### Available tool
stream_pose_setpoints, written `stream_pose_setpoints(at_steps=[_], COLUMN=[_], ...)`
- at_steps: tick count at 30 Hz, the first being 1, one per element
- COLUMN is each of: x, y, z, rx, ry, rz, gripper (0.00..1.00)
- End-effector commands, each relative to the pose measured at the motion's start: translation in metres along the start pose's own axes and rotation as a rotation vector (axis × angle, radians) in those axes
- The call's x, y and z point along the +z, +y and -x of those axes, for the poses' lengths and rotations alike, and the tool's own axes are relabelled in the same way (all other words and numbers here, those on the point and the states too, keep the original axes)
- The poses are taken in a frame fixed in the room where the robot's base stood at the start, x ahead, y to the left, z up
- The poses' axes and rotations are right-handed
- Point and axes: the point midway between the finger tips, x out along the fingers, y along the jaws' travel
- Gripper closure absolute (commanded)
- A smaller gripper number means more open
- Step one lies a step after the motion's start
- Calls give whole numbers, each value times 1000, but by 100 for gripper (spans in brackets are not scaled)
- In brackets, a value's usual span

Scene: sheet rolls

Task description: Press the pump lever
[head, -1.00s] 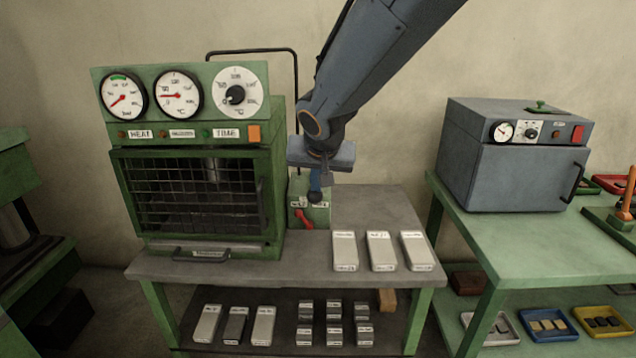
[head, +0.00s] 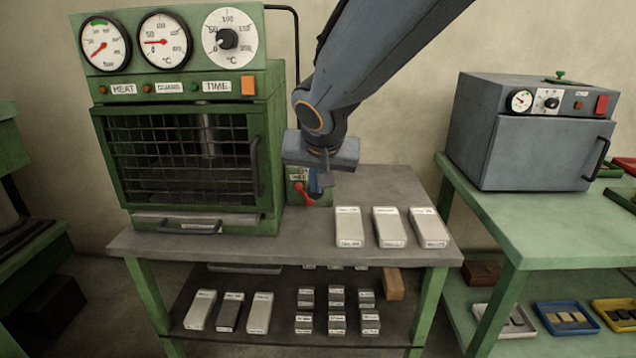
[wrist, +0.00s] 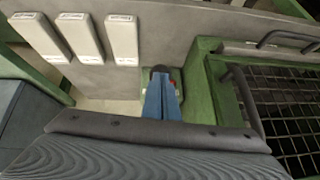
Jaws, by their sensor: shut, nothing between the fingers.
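The pump is a small green box with a white label (head: 297,177) beside the press, on the grey bench top. Its red-tipped lever (head: 304,195) shows at the front of the box, partly behind my gripper. My gripper (head: 316,192) points down over the pump, shut and empty, its blue fingers together. In the wrist view the shut fingers (wrist: 162,97) reach toward the green pump box, and a little red (wrist: 174,82) shows beside their tips. I cannot tell whether the fingers touch the lever.
The green press (head: 185,150) with gauges and a mesh guard stands left of my gripper. Several pale labelled blocks (head: 388,227) lie to the right on the bench. A grey oven (head: 535,145) stands on a green table further right. A lower shelf holds more blocks.

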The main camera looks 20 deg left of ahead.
Motion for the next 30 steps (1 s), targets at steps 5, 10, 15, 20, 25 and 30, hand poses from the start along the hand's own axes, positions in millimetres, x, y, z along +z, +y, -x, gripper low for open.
stream_pose_setpoints(at_steps=[5, 10, 15, 20, 25, 30], x=[12, 16, 16, 15, 6, -13], y=[3, 4, 4, 4, 4, 5], z=[-11, -13, -13, -11, 5, 35], rx=[4, 8, 9, 9, 7, 1], ry=[-8, -15, -16, -16, -9, 8], rz=[0, 0, 0, 0, -2, -8], gripper=[100, 100, 100, 100, 100, 100])
